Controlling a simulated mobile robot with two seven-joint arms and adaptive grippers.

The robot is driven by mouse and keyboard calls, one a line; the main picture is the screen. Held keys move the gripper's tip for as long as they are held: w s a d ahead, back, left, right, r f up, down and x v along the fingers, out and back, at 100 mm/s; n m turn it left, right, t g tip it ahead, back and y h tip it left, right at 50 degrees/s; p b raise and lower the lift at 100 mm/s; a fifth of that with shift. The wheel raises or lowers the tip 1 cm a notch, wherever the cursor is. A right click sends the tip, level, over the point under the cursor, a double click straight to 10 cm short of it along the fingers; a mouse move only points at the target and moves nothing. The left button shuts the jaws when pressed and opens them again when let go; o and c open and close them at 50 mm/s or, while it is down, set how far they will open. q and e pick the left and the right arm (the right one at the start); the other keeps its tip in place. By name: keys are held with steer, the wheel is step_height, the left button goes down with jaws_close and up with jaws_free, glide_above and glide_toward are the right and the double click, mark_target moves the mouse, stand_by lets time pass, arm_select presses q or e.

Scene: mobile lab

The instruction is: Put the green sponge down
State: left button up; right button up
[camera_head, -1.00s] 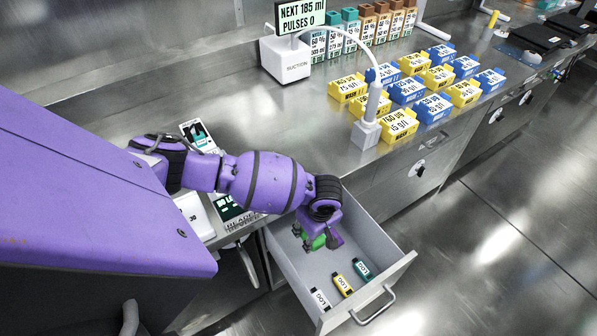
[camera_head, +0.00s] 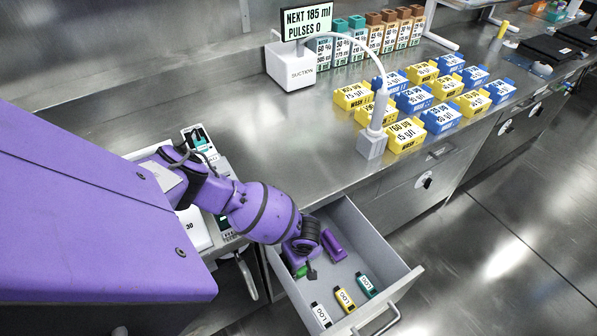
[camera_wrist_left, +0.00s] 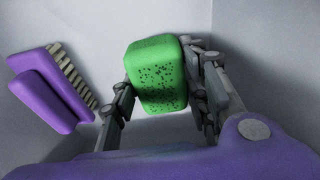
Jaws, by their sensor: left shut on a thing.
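The green sponge (camera_wrist_left: 157,72) is held between the two fingers of my left gripper (camera_wrist_left: 163,90) in the left wrist view. In the head view the left gripper (camera_head: 306,268) is down in the open drawer (camera_head: 374,244), near its left side. There the sponge (camera_head: 299,271) shows only as a small green patch, mostly hidden by the gripper. I cannot tell whether the sponge touches the drawer floor. My right gripper is not in view.
A purple brush (camera_head: 333,246) lies in the drawer, right of the gripper; its bristles show in the wrist view (camera_wrist_left: 70,75). Several small labelled items, including a yellow one (camera_head: 345,300), lie at the drawer's front. Drawer floor between them is clear. A suction unit (camera_head: 291,66) stands on the counter.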

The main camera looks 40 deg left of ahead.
arm_select(q)
steer(key=shift+d+f, duration=0.2)
steer(key=shift+d, duration=0.05)
steer(key=shift+f, duration=0.6)
steer(key=shift+s+f, duration=0.1)
steer(key=shift+s, duration=0.05)
steer(key=o, duration=1)
steer(key=shift+f, duration=0.1)
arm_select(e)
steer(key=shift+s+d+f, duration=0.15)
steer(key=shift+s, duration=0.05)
